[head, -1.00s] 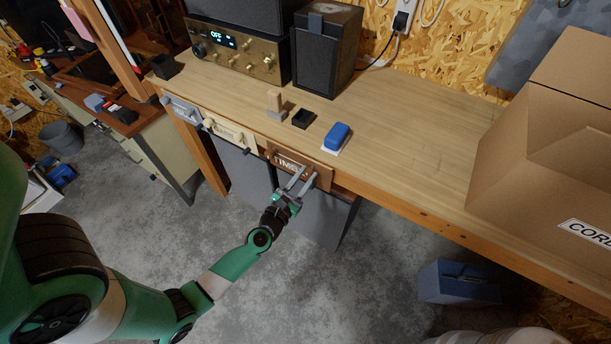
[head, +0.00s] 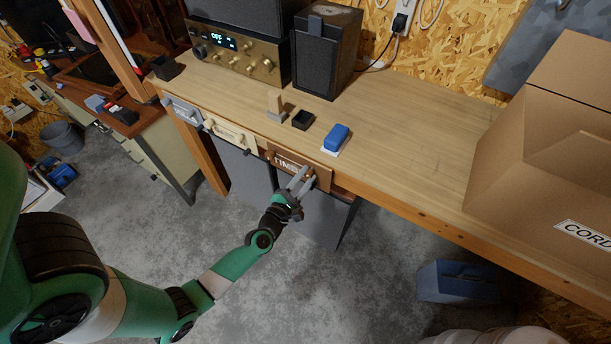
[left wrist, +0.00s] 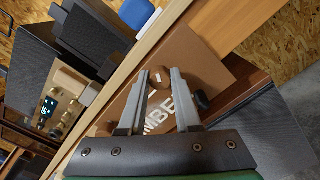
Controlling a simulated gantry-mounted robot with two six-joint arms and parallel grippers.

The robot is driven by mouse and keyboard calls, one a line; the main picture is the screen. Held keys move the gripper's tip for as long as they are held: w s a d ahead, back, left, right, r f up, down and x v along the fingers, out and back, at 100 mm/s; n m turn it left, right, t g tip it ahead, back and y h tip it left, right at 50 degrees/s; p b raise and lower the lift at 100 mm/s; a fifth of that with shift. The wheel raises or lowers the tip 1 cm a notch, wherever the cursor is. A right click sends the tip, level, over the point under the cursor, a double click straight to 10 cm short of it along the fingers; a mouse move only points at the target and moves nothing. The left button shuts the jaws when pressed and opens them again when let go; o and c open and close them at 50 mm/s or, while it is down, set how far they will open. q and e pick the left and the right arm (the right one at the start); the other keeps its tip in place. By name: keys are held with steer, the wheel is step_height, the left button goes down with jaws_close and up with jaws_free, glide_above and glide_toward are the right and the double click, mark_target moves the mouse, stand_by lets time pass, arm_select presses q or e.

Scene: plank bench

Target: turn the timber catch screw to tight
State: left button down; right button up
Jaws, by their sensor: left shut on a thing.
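The brown timber drawer front (head: 287,160) with pale lettering is set under the bench's front edge. It also shows tilted in the left wrist view (left wrist: 205,68), with part of its lettering between my fingers. My left gripper (head: 305,171) is at the right part of this front, its two grey fingers reaching up to it. In the left wrist view, the left gripper (left wrist: 160,73) is shut on the small brown catch screw (left wrist: 157,77), which shows between the fingertips. The screw's turn mark cannot be made out. My right gripper is not in view.
A dark knob (left wrist: 202,99) sticks out close beside the right finger. A cream front (head: 230,134) and a grey front (head: 182,109) lie to the left. On the bench stand a blue block (head: 337,136), a black tray (head: 302,120) and a cardboard box (head: 540,160).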

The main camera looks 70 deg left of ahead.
arm_select(q)
steer(key=m, duration=0.3)
steer(key=shift+m+p, duration=0.35)
steer(key=shift+m, duration=0.05)
steer(key=m+p, duration=0.1)
steer(key=m, duration=0.2)
steer(key=m+p, duration=0.1)
steer(key=m, duration=0.3)
steer(key=shift+r, duration=0.1)
steer(key=m+p, duration=0.1)
steer(key=m, duration=0.2)
steer(key=shift+m, duration=0.4)
steer(key=m+p, duration=0.1)
steer(key=m, duration=0.2)
steer(key=shift+m, duration=0.3)
steer(key=m+p, duration=0.1)
steer(key=m, duration=0.2)
steer(key=shift+m, duration=0.3)
steer(key=m+p, duration=0.1)
steer(key=m, duration=0.2)
steer(key=shift+m, duration=0.3)
steer(key=shift+m+p, duration=0.35)
steer(key=shift+m, duration=1.45)
